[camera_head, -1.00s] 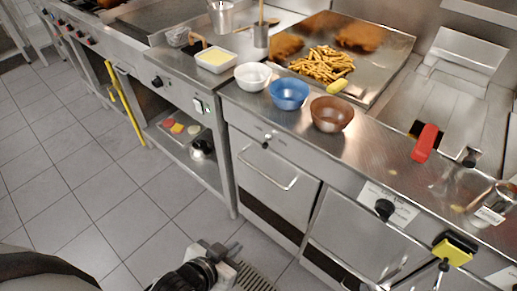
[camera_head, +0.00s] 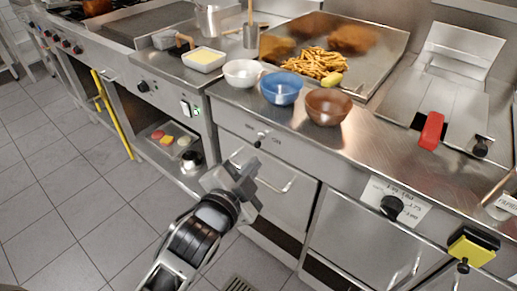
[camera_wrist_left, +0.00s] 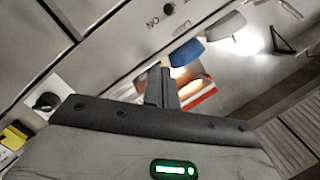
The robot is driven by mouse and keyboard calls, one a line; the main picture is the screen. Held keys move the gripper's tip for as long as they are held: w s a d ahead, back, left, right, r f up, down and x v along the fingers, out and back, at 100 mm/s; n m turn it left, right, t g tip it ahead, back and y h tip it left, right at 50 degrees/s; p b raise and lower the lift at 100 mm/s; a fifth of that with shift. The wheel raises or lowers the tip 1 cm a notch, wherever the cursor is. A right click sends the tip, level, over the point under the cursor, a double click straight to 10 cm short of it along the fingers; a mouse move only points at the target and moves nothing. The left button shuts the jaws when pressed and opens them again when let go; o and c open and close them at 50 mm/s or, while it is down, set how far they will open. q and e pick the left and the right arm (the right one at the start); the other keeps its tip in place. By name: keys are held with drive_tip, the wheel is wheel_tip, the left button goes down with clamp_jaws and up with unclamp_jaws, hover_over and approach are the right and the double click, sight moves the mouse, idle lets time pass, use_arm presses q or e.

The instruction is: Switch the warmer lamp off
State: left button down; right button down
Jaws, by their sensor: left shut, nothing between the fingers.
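A small dark lever switch (camera_head: 260,138) sits on the steel front panel below the bowls, with lettering beside it that looks like ON. In the left wrist view a dark round part (camera_wrist_left: 168,9) shows near that lettering, upside down. The warmer lamp itself is not in view; bright light falls on the chips (camera_head: 317,62) in the steel warming tray. My left gripper (camera_head: 246,172) is shut and empty, in front of the cabinet door, below and slightly left of the lever and apart from it. Its closed fingers (camera_wrist_left: 161,88) also show in the left wrist view. My right gripper is not in view.
White (camera_head: 242,73), blue (camera_head: 282,87) and brown (camera_head: 327,106) bowls stand along the counter edge above the panel. A door handle (camera_head: 275,184) juts out near my gripper. Floor in front is open.

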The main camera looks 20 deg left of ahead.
use_arm(q)
approach(259, 141)
drive_tip(key=w+d+r, duration=0.2)
drive_tip(key=w+d, duration=0.3)
drive_tip(key=w, duration=0.1)
drive_tip(key=a+f, duration=0.2)
drive_tip(key=a, duration=0.1)
drive_tip(key=shift+f, duration=0.25)
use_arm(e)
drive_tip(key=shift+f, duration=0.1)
